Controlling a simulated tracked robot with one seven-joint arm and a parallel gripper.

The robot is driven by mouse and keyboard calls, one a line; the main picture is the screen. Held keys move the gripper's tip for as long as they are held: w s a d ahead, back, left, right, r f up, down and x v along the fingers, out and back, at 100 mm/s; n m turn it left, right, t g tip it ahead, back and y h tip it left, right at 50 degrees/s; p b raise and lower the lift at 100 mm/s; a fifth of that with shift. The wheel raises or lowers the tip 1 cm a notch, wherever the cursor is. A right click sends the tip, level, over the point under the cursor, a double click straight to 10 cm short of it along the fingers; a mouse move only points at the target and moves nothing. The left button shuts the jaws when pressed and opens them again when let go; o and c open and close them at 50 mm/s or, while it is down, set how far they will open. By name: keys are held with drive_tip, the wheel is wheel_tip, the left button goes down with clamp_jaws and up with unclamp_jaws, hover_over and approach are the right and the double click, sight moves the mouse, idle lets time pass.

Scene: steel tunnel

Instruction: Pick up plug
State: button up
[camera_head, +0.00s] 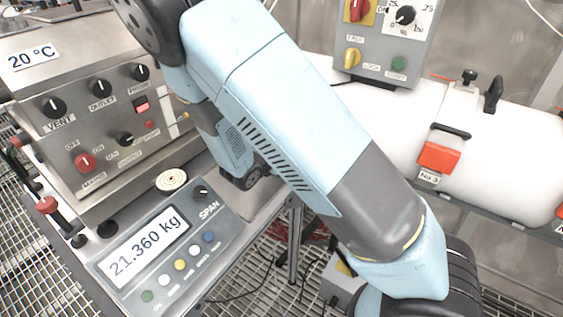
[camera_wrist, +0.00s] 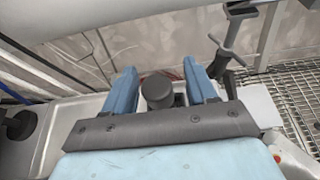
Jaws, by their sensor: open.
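In the wrist view my gripper (camera_wrist: 160,76) shows as two blue fingers, spread apart. A dark grey, round-topped piece (camera_wrist: 157,91) stands between the fingers, with a gap on each side. It may be the plug, but I cannot tell for sure. Its lower part is hidden by the gripper's dark front plate. In the head view my blue and grey arm crosses the middle of the picture, and I cannot make out the fingertips or a clear plug there.
A scale panel (camera_head: 201,242) reading 21.360 kg and a control box (camera_head: 55,135) with knobs stand at left. A white cylinder (camera_head: 500,160) with an orange latch lies at right, below a grey switch box (camera_head: 385,62). A T-handled post (camera_wrist: 224,55) stands close right of my gripper. The floor is grating.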

drive_tip(key=c, duration=1.1)
drive_tip(key=shift+o, duration=0.2)
drive_tip(key=shift+r, duration=0.15)
